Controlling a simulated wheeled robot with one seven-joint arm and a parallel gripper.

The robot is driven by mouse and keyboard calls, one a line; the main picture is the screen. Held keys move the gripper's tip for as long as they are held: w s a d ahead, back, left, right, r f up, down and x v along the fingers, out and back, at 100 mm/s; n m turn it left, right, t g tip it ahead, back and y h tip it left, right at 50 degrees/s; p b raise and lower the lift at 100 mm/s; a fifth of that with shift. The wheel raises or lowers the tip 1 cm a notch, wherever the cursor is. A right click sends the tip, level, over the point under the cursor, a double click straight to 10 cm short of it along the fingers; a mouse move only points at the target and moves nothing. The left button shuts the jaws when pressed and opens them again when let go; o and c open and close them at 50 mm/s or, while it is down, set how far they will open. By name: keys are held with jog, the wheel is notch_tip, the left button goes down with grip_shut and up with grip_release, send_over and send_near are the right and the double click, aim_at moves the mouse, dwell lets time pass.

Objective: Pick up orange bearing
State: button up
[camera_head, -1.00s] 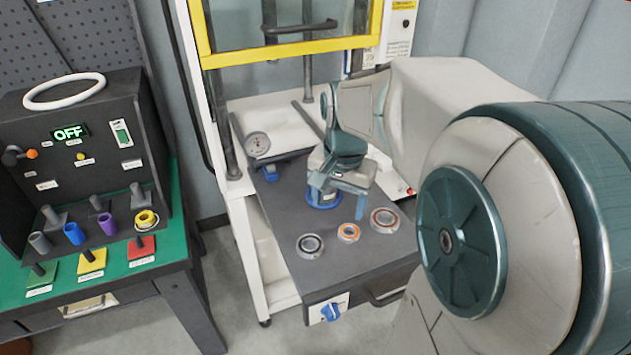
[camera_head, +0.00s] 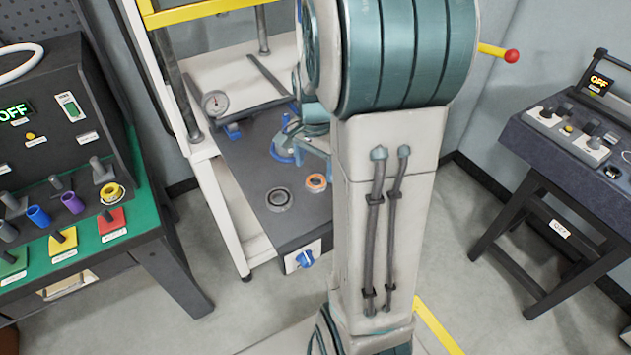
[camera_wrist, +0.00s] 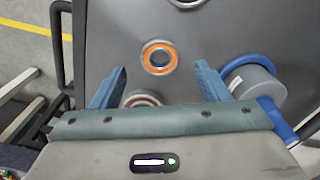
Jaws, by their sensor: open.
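The orange bearing (camera_head: 316,182) is a small ring lying flat on the dark grey tabletop (camera_head: 285,226) of the middle station. In the wrist view the orange bearing (camera_wrist: 159,57) lies ahead of my gripper (camera_wrist: 158,78), between the lines of its two blue fingers and beyond their tips. The fingers are apart with nothing held. In the head view my gripper (camera_head: 303,146) is partly hidden behind my arm, above the table behind the bearing.
A dark bearing (camera_head: 279,199) lies left of the orange one. Another ring (camera_wrist: 143,99) is partly covered by my gripper in the wrist view. A grey cylinder with blue parts (camera_wrist: 258,84) stands close beside the right finger. A dial gauge (camera_head: 215,103) stands at the back left.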

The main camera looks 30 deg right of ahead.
aim_at(315, 177)
notch_tip(315, 177, down, 4)
jog(key=shift+f+p, duration=0.2)
jog(key=shift+p, duration=0.1)
jog(key=c, duration=1.1)
